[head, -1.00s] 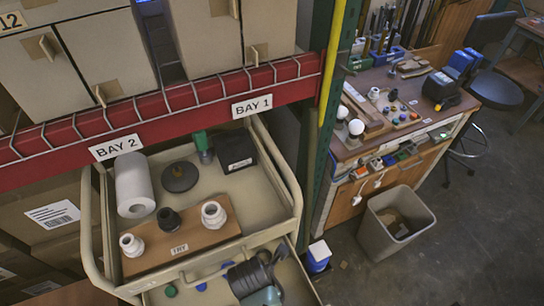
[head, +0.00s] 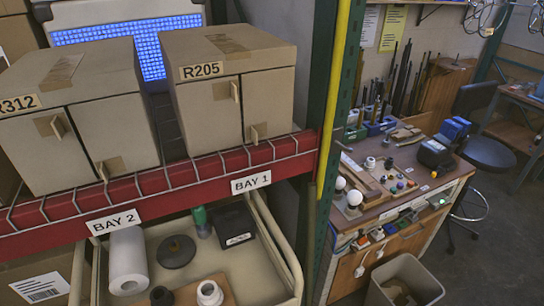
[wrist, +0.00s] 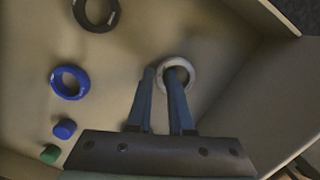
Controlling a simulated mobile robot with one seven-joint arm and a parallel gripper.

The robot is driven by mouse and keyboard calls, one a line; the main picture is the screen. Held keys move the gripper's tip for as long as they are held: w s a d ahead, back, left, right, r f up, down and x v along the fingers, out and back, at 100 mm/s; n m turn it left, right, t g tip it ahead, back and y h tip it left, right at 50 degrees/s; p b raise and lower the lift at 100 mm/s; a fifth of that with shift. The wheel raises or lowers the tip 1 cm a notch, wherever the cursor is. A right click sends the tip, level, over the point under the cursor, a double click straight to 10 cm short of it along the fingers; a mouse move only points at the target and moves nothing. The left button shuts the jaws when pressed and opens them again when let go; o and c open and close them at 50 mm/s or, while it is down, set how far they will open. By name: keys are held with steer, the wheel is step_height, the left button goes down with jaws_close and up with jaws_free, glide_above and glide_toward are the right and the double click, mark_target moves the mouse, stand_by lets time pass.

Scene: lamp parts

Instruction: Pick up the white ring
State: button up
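The white ring (wrist: 192,69) lies on the beige floor of a tray or drawer in the wrist view. My gripper (wrist: 161,73) reaches over its left side with two blue-grey fingers. The fingers are apart, with a gap between them. The right fingertip overlaps the ring's opening and the left one is just outside its left edge. The ring's left wall shows between the tips. I cannot tell the height of the tips or whether they touch the ring. The ring and gripper do not show in the head view.
A blue ring (wrist: 57,84), a black ring (wrist: 79,14), a blue cap (wrist: 64,129) and a green cap (wrist: 49,154) lie to the left. A tray wall (wrist: 262,12) rises at upper right. The head view shows the cart (head: 262,262) below a red shelf beam (head: 160,190).

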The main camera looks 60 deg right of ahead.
jaws_close()
step_height(320, 180, up, 18)
steer(key=p, duration=0.7)
steer(key=w+a+f+m+y+b, duration=0.1)
steer(key=w+a+m+b, duration=0.3)
steer(key=a+m, duration=0.4)
steer(key=w+a+f+m+g+b, duration=0.1)
steer(key=w+a+f+m+b, duration=0.1)
steer(key=w+a+m+b, duration=0.2)
steer(key=w+a+m, duration=0.2)
steer(key=a+m, duration=0.2)
steer(key=a, duration=0.2)
steer(key=shift+w+g+y, duration=0.2)
steer(key=shift+g+y, duration=0.1)
steer(key=shift+y, duration=0.1)
